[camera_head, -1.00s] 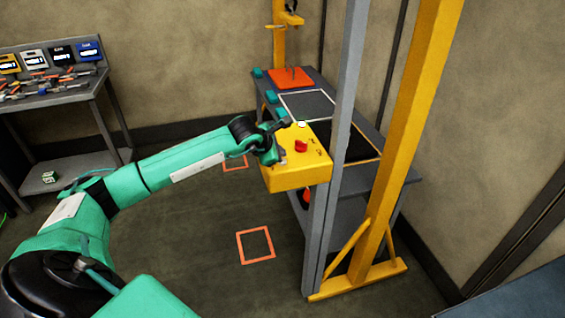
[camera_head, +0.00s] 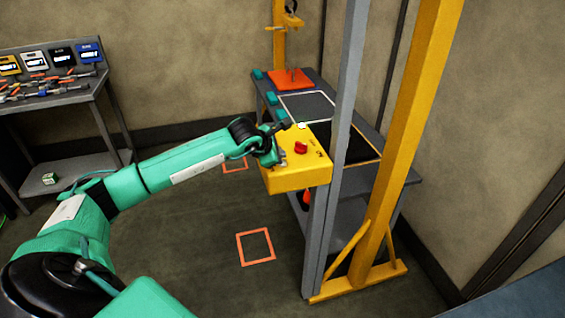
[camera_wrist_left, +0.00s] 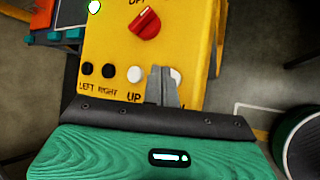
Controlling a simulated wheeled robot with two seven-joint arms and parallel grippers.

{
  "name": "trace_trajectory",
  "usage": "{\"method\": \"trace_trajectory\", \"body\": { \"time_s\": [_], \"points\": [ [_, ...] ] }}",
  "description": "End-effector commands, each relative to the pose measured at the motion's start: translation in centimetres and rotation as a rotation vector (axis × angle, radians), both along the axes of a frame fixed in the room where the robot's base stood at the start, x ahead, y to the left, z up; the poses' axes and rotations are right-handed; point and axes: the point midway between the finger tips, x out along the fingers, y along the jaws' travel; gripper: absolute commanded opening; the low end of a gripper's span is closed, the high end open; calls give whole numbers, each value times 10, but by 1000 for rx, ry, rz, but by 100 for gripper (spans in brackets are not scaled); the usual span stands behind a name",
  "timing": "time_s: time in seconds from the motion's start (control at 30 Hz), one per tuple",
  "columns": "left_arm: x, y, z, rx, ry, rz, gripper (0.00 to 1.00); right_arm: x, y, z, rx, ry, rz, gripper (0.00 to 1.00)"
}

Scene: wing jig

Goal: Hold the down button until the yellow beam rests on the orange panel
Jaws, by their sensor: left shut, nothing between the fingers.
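A yellow control box (camera_head: 300,176) hangs beside the grey post, with a red knob on top. In the left wrist view the box (camera_wrist_left: 110,40) shows black LEFT and RIGHT buttons, a white UP button (camera_wrist_left: 135,74) and another white button (camera_wrist_left: 176,75), partly hidden by my fingers, its label covered. My left gripper (camera_wrist_left: 162,72) is shut and empty at that button; I cannot tell whether it is pressed in. The orange panel (camera_head: 283,80) lies at the table's far end. A yellow hoist part (camera_head: 292,20) hangs above it; no separate yellow beam is clearly visible. My right gripper is out of view.
The grey table (camera_head: 398,172) carries a white-outlined area and a black area. A yellow post (camera_head: 412,120) and a grey post (camera_head: 345,90) stand at its near side. A tool bench (camera_head: 50,93) stands at the left. Floor between is clear, with orange-outlined squares.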

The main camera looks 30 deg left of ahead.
Motion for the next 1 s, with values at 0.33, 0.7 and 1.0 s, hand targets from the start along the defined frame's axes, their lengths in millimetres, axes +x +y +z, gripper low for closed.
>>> {"method": "trace_trajectory", "body": {
  "time_s": [0.33,0.7,1.0],
  "points": [
    [0,0,0,0,0,0,0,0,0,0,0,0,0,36],
    [0,0,0,0,0,0,0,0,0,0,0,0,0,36],
    [0,0,-8,0,0,0,0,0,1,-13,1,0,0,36]
  ]
}}
